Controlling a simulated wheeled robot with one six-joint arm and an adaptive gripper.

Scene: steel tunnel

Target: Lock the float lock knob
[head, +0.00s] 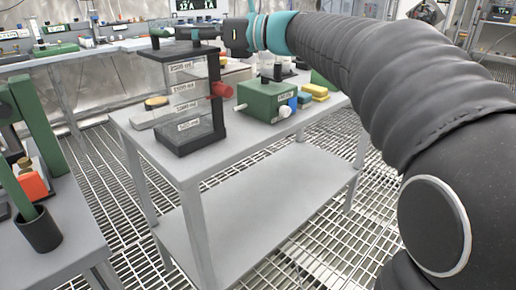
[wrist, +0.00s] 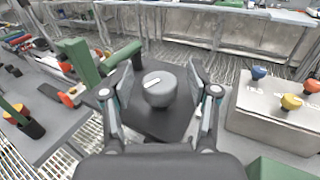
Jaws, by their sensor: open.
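A round dark grey knob (wrist: 159,88) with a white mark on top sits on the black top plate (wrist: 165,125) of a stand; it appears to be the float lock knob. In the head view this is the clear, black-framed container (head: 185,95) with volume labels and a red fitting on its side. My gripper (wrist: 161,72) is open, with one finger on each side of the knob and gaps visible on both sides. In the head view my gripper (head: 180,35) is level over the container's top and hides most of the knob.
A green box (head: 268,100) with blue and yellow blocks beside it stands right of the container on the grey table (head: 225,145). A grey box (wrist: 275,115) with coloured knobs is at right in the wrist view. A side bench at left holds a black cup (head: 40,232).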

